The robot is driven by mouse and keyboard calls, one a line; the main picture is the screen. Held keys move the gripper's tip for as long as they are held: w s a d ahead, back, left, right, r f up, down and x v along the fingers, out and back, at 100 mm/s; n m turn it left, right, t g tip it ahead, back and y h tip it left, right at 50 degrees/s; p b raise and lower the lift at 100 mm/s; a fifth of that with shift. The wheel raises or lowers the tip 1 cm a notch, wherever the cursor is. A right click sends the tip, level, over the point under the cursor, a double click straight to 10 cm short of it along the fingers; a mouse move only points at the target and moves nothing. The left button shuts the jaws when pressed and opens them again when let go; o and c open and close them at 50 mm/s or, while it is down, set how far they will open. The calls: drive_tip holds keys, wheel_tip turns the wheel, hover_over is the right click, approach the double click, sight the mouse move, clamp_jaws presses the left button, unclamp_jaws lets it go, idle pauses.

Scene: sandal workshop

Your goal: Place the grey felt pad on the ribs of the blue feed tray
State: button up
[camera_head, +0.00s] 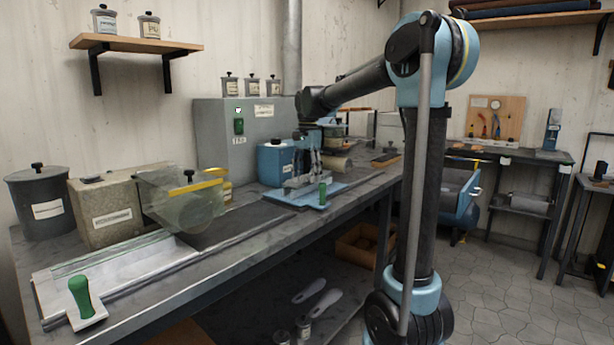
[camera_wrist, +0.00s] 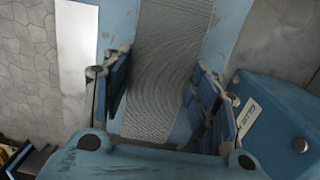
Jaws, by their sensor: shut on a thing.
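The blue feed tray (camera_head: 290,201) lies flat on the bench below my gripper (camera_head: 306,174). In the wrist view the tray (camera_wrist: 118,25) borders a long grey strip, which looks to be the grey felt pad (camera_wrist: 165,65). The pad shows fine curved lines. My gripper (camera_wrist: 160,100) has one finger at each long side of the pad and is shut on it. I cannot tell whether the pad touches the tray or hangs just above it. The tray's ribs cannot be made out.
A blue box (camera_head: 275,160) with a black knob stands close behind my gripper; it is at the right in the wrist view (camera_wrist: 280,125). A clear guard (camera_head: 180,200) is on the left.

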sight(308, 177)
drive_tip(key=o, duration=1.1)
drive_tip(key=r, duration=0.8)
drive_tip(key=w+r, duration=0.1)
drive_tip(key=r, duration=0.3)
drive_tip(key=shift+d, duration=0.15)
drive_tip(key=shift+s+d, duration=0.1)
